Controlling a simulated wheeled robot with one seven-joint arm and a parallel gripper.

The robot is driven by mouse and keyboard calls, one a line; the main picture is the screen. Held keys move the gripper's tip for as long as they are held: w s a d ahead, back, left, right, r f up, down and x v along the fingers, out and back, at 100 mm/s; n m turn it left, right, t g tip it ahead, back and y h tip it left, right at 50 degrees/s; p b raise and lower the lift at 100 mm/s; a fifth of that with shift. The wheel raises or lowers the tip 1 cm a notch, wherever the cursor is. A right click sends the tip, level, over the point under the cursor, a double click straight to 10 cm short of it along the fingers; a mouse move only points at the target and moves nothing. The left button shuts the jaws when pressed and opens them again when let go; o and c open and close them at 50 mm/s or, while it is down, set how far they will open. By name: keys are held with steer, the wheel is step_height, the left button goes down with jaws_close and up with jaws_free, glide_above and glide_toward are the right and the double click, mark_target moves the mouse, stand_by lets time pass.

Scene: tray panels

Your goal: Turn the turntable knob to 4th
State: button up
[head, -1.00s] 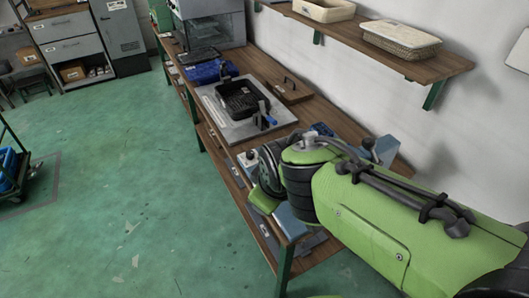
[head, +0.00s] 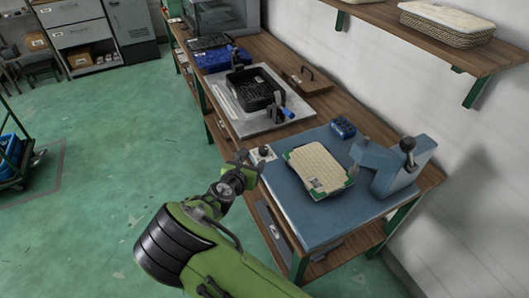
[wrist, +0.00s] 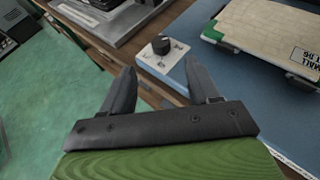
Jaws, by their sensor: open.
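The knob (wrist: 161,44) is a small black dial on a pale square plate (wrist: 171,66) with small markings too small to read. In the head view my gripper (head: 243,160) is just left of the knob plate. The knob lies beyond the fingertips and does not appear to be between them.
A tan panel in a green-cornered tray (head: 318,168) lies on the blue turntable surface (head: 300,222). A blue-grey press with a black-knobbed lever (head: 405,165) stands right. A black tray (head: 255,92) sits on a metal plate behind.

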mark_target(261, 150)
steer(key=b+x, duration=0.2)
steer(key=x, duration=0.9)
steer(key=shift+s+f, duration=0.1)
steer(key=c, duration=1)
steer(key=shift+c, duration=0.2)
steer(key=shift+a, duration=0.1)
steer(key=shift+a+m+g+h, duration=0.2)
steer(key=shift+m+g+h, duration=0.5)
steer(key=shift+m+h, duration=0.7)
steer(key=shift+w+m+g+h+b, duration=0.2)
steer(key=shift+m+g+h+b, duration=0.75)
steer(key=shift+m+g+h, duration=0.45)
steer(key=shift+a+m, duration=0.1)
steer(key=shift+m, duration=0.3)
